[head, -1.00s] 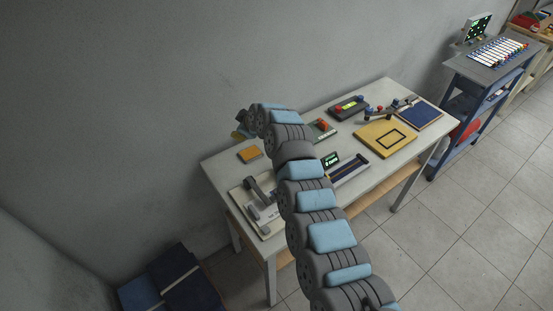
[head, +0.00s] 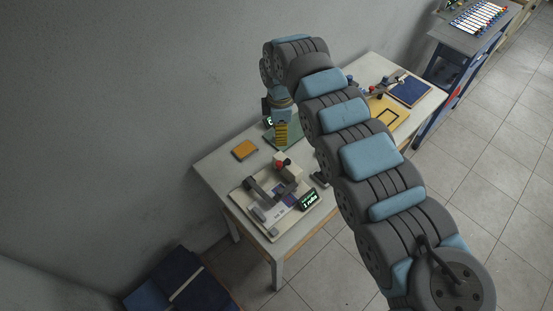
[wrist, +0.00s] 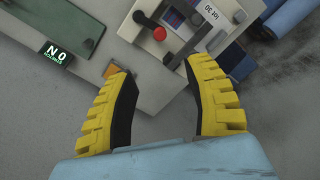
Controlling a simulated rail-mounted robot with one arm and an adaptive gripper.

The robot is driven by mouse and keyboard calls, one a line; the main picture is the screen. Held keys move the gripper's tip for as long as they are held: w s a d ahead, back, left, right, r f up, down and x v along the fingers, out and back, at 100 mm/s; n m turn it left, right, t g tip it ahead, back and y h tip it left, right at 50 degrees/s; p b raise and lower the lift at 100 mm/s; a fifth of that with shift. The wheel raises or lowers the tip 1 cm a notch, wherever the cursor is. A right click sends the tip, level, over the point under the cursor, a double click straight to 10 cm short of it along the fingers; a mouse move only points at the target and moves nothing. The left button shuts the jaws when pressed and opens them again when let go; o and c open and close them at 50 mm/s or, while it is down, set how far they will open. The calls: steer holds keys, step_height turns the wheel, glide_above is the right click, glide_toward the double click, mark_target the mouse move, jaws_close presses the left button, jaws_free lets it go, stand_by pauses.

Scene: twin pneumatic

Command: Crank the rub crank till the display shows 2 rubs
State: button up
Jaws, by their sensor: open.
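The rub crank's red knob (head: 281,163) stands by a pale block on a cream base board (head: 243,203) at the near end of the table. A small black display (head: 309,200) with green text sits at the board's right side; its number is too small to read surely. My gripper (head: 280,140) points down beyond the crank, over a green board. In the wrist view, my gripper (wrist: 165,88) is open and empty, its yellow fingers wide apart. The red knob (wrist: 159,33) on its dark lever lies ahead of the fingertips, apart from them.
An orange pad (head: 244,150) lies by the wall edge. A yellow board (head: 392,112) and a blue pad (head: 410,91) lie farther along the table (head: 215,168). Dark blue boxes (head: 195,293) stand on the floor.

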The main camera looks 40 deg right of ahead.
mark_target(279, 163)
step_height(279, 163, down, 16)
steer(key=shift+r+p, duration=0.25)
steer(key=shift+p, duration=0.3)
jaws_close()
